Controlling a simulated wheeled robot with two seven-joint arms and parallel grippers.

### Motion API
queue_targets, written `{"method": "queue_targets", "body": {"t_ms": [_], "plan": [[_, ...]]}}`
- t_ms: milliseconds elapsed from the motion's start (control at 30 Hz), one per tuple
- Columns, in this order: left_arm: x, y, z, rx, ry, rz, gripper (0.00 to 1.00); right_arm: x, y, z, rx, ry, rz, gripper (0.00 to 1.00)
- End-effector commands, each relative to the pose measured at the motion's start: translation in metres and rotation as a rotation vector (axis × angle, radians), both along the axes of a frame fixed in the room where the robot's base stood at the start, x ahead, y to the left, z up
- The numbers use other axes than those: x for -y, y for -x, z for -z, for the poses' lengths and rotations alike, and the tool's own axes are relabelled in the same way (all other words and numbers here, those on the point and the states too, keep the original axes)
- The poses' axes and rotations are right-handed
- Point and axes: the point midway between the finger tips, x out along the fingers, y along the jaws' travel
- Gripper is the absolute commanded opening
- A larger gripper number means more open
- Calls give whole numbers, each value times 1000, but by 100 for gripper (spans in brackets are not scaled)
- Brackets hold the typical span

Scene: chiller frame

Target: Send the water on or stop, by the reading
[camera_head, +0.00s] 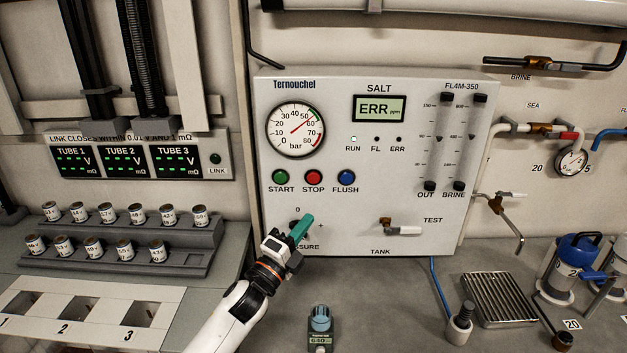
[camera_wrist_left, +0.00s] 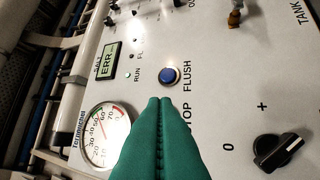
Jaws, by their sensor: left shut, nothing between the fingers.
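The white Ternouchel panel (camera_head: 350,180) has a SALT display (camera_head: 380,108) reading "ERR ppm"; it also shows in the left wrist view (camera_wrist_left: 108,60). The RUN lamp (camera_head: 353,139) glows green; FL and ERR lamps look dark. Below are a green START button (camera_head: 280,177), red STOP button (camera_head: 313,177) and blue FLUSH button (camera_head: 346,177). My left gripper (camera_head: 306,220) is shut and empty in front of the pressure knob, mostly hiding it. The wrist view shows the gripper (camera_wrist_left: 160,103) near the blue FLUSH button (camera_wrist_left: 169,75), the black knob (camera_wrist_left: 280,150) to its right. STOP is partly hidden there.
A bar gauge (camera_head: 295,130) has its needle pointing up right. A tank valve (camera_head: 402,230) has a white handle. A handheld meter (camera_head: 320,325) stands on the bench. Canisters in a rack (camera_head: 200,235) stand left; a drain grate (camera_head: 499,300) lies right.

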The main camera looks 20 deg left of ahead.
Motion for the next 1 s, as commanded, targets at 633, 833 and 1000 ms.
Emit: {"method": "queue_targets", "body": {"t_ms": [633, 833, 1000], "plan": [[7, -8, -31, 158, -135, 36, 0, 0, 0, 2, 0, 0, 0, 100], [2, -26, -30, 158, -136, 35, 0, 0, 0, 8, 0, 0, 0, 100], [-5, -50, -30, 158, -134, 34, 0, 0, 0, 17, 0, 0, 0, 100]]}}
